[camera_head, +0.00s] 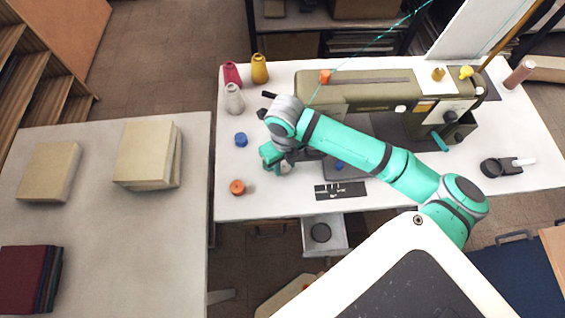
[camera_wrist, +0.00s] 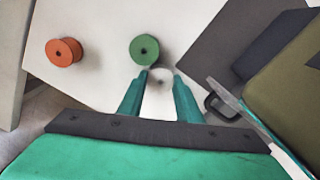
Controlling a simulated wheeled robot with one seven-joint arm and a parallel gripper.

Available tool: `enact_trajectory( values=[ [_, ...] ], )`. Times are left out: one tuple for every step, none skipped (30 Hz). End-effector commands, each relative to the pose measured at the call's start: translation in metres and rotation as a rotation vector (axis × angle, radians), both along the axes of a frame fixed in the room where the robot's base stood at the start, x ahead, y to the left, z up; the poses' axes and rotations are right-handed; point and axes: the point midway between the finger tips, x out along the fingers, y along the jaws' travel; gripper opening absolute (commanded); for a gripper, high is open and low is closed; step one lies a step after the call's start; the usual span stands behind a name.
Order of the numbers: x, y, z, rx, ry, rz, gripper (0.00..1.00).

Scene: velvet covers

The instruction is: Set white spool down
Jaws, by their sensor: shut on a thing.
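My gripper (camera_head: 281,167) is over the white table, left of the sewing machine. In the wrist view, my gripper (camera_wrist: 161,82) has its two teal fingers closed around the white spool (camera_wrist: 161,76), seen almost end-on between the fingertips. In the head view the spool (camera_head: 285,169) is mostly hidden by my gripper. I cannot tell whether it touches the table. A green spool (camera_wrist: 145,48) stands just beyond the fingertips in the wrist view. An orange spool (camera_wrist: 64,51) stands farther left, and also shows in the head view (camera_head: 237,187).
The sewing machine (camera_head: 360,90) stands right of my gripper. Blue spools (camera_head: 241,140) (camera_head: 340,163) and red, yellow and pale thread cones (camera_head: 234,99) are on the table (camera_head: 228,205). A black slotted plate (camera_head: 340,190) lies near the front edge. Another table (camera_head: 190,215) is left.

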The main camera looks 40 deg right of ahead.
Motion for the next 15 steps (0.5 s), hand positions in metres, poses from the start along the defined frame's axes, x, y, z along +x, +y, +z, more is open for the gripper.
enact_trajectory(
  values=[
    [-0.0001,0.0005,-0.0021,0.0,0.0,0.001,0.11],
    [0.0,0.0003,-0.0023,0.0,-0.001,0.001,0.11],
    [-0.0001,0.0,-0.0021,0.0,-0.001,0.0,0.11],
    [-0.0002,-0.0004,-0.0019,0.0,-0.001,-0.001,0.11],
    [-0.0004,-0.0007,-0.0018,0.0,-0.001,-0.002,0.11],
    [-0.0007,-0.0012,-0.0018,0.0,-0.001,-0.003,0.11],
    [-0.0009,-0.0014,-0.0018,0.0,-0.001,-0.003,0.11],
    [-0.001,-0.0015,-0.0021,0.0,-0.001,-0.004,0.11],
    [-0.0011,-0.0017,-0.0029,0.0,-0.001,-0.004,0.11],
    [-0.0012,-0.0018,-0.0038,0.0,0.0,-0.005,0.11],
    [-0.0011,-0.0019,-0.0041,0.0,-0.001,-0.005,0.34],
    [-0.0011,-0.002,-0.0039,0.0,-0.001,-0.005,0.43],
    [-0.0011,-0.002,-0.0038,0.0,-0.001,-0.005,0.5],
    [-0.0012,-0.002,-0.0038,0.0,-0.001,-0.005,0.5],
    [-0.0012,-0.002,-0.0037,0.0,-0.001,-0.005,0.5]
  ],
)
